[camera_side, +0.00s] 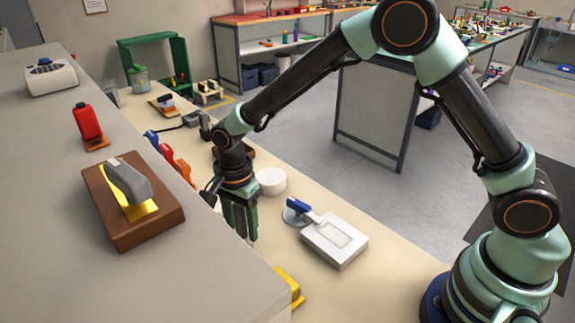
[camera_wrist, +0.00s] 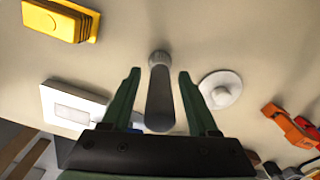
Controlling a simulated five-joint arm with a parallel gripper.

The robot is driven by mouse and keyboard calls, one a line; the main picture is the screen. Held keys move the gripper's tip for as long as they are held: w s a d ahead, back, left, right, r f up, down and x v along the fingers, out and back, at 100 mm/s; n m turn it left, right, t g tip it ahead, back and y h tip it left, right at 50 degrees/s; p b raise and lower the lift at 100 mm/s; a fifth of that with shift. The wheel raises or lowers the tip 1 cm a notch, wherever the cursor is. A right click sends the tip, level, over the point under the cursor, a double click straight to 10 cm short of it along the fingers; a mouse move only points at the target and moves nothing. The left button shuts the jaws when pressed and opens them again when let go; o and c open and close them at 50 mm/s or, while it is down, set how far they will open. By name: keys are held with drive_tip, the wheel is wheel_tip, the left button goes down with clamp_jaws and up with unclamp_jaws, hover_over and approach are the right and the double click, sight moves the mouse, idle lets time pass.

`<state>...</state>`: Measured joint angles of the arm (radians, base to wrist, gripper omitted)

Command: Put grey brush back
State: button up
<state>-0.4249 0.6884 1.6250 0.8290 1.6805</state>
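In the wrist view a dark grey rod-like handle (camera_wrist: 160,98), which looks like the grey brush, shows between the fingers of my gripper (camera_wrist: 158,77). Its far end has a lighter round collar at the tan bench. A gap shows on each side of it, so my gripper is open around it and not visibly touching. In the side view my gripper (camera_side: 240,235) points down behind the edge of the grey ledge. The ledge hides the fingertips and the handle there. Whether the handle stands in a holder I cannot tell.
A white box (camera_side: 345,232) with a blue-handled tool (camera_side: 299,206) lies right of my gripper. A white round block (camera_side: 271,180) is close behind. A yellow block (camera_side: 291,284) and a white knobbed disc (camera_wrist: 220,88) are nearby. The grey ledge (camera_side: 215,275) is close left.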

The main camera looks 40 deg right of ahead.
wheel_tip(320, 180, up, 12)
drive_tip(key=shift+r, duration=0.1)
drive_tip(key=s+d+r+n+t, duration=0.2)
drive_tip(key=s+d+r+n, duration=0.2)
drive_tip(key=d, duration=0.5)
drive_tip(key=s+d+r+n+t, duration=0.3)
drive_tip(key=s+d+r+n, duration=0.1)
drive_tip(key=s+d+n, duration=0.5)
drive_tip(key=shift+s+d+n+t, duration=0.3)
drive_tip(key=shift+d+n, duration=0.2)
drive_tip(key=shift+n, duration=0.2)
